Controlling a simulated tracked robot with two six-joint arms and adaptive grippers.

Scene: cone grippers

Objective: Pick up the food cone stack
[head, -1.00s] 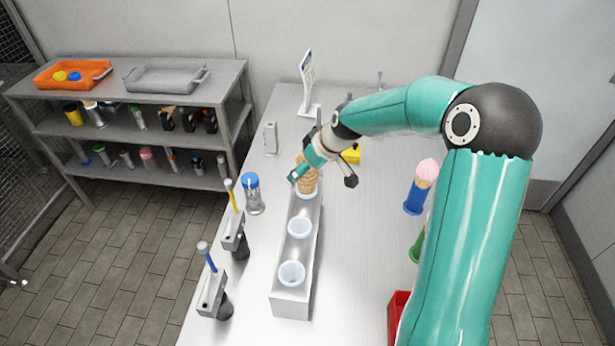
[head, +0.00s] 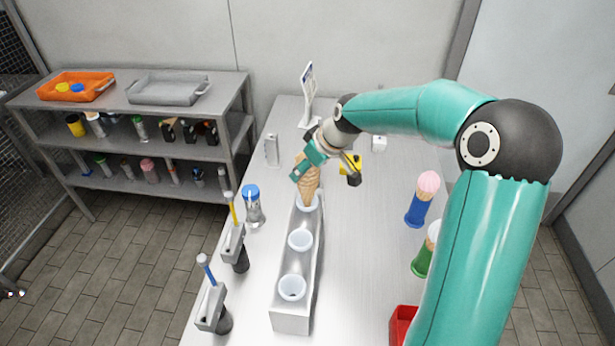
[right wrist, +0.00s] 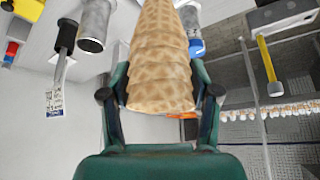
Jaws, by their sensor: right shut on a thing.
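The food cone stack (head: 309,188) is several tan waffle cones nested together. It is upright, tip down, just over the far cup of the grey holder (head: 292,318); whether its tip is still in the cup I cannot tell. My right gripper (head: 306,168) is shut on the upper part of the stack. In the right wrist view the stack (right wrist: 161,60) fills the space between the two fingers of the right gripper (right wrist: 161,100). The fingers partly cover it in the head view. My left gripper is not in view.
Left of the holder stand a blue-topped shaker (head: 253,205) and two grey stands with tools (head: 234,245). To the right are a blue holder with pink top (head: 422,200), a green one (head: 425,255) and a red bin (head: 402,325). A sign (head: 307,95) stands behind.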

